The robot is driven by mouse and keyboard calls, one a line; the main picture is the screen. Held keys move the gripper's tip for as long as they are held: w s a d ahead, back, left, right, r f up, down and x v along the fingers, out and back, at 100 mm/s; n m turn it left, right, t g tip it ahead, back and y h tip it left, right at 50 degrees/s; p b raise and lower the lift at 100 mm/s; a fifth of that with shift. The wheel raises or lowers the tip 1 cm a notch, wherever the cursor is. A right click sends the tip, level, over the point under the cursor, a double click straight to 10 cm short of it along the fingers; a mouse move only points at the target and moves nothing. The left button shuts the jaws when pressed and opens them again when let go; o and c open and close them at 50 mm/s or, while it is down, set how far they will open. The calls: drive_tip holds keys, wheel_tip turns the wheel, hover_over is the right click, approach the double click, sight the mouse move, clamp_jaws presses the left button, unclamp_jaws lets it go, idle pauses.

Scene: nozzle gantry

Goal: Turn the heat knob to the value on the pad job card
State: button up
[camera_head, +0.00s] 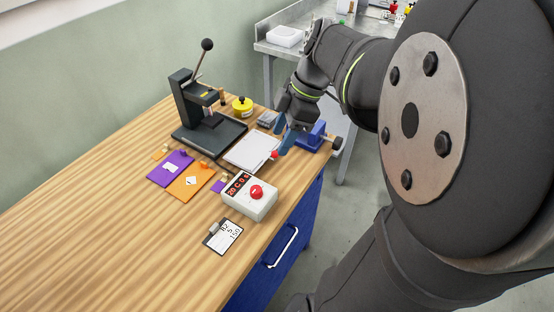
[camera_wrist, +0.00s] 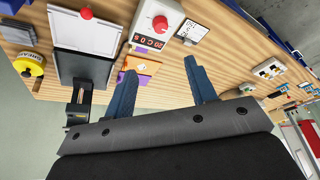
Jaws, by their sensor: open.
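The heat knob (camera_head: 256,192) is a red dial on top of a white control box (camera_head: 262,209) near the table's front edge. The box's display (camera_head: 239,183) shows red digits, which look like "20 C 0 S" in the wrist view (camera_wrist: 149,42). The knob also shows in the wrist view (camera_wrist: 160,23). A white job card (camera_head: 223,236) with a dark edge lies beside the box; its print is too small to read surely. It also shows in the wrist view (camera_wrist: 191,31). My gripper (camera_head: 281,138) is open and empty, above the table beyond the box, apart from the knob.
A black lever press (camera_head: 205,110) stands at the back. A white plate (camera_head: 252,147) with a red knob lies before it. Purple (camera_head: 170,168) and orange (camera_head: 190,182) sheets lie left of the box. A blue vise (camera_head: 312,136) is at the right edge. The table's left side is clear.

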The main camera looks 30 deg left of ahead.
sight(256, 189)
drive_tip(key=shift+n, duration=0.3)
drive_tip(key=x, duration=1.7)
drive_tip(key=shift+s+f, duration=0.1)
drive_tip(key=shift+f, duration=0.05)
drive_tip(key=c, duration=1)
